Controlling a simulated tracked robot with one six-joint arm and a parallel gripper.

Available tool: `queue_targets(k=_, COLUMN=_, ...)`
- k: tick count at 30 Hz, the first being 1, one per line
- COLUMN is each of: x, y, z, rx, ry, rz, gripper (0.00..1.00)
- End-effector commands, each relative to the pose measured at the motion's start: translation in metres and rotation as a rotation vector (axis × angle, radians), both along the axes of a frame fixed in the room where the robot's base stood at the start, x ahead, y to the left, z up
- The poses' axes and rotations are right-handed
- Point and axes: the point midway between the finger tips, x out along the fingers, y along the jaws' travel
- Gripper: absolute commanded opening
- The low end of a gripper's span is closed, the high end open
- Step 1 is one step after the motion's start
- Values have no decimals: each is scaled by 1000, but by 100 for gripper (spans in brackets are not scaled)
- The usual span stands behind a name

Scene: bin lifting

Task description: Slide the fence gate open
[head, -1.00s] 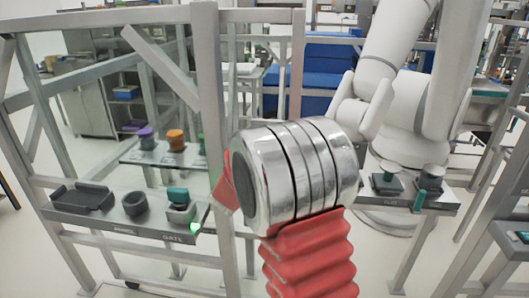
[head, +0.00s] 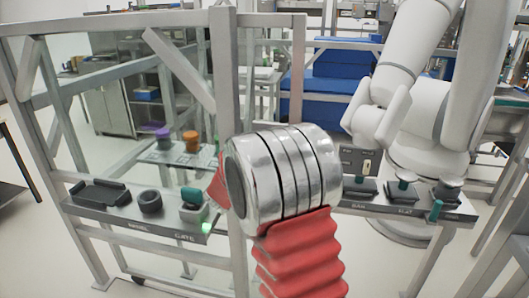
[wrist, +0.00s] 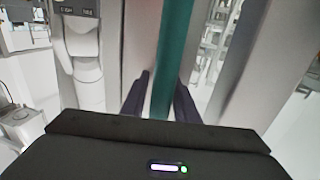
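In the wrist view a teal upright bar (wrist: 175,45) stands between the two dark fingers of my gripper (wrist: 164,92). One finger lies close on each side of it. I cannot tell whether they press on it. The head view shows the grey fence frame, with a thick upright post (head: 224,75) and a panel lettered GATE with a lit green lamp (head: 206,228). My silver and red arm parts cover the area right of this post, and my gripper is hidden there. Which part of the fence slides cannot be made out.
A shelf with dark holders (head: 150,201) is on the left of the fence. Another shelf (head: 400,207) with small devices is on the right. A white robot arm (head: 425,50) stands behind the fence. Blue boxes (head: 335,75) are farther back. Pale floor shows at lower left.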

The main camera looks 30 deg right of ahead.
Motion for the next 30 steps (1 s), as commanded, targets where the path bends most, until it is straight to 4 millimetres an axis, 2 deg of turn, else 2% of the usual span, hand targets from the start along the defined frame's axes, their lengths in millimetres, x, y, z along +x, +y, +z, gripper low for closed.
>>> queue_targets(k=4, x=0, y=0, z=-1, rx=1, ry=2, rz=0, gripper=38)
queue_targets(k=16, x=-4, y=6, z=-2, rx=3, ry=3, rz=1, gripper=38)
queue_targets(k=20, x=-12, y=18, z=-2, rx=2, ry=4, rz=3, gripper=38)
queue_targets(k=30, x=-44, y=65, z=-2, rx=2, ry=3, rz=2, gripper=38)
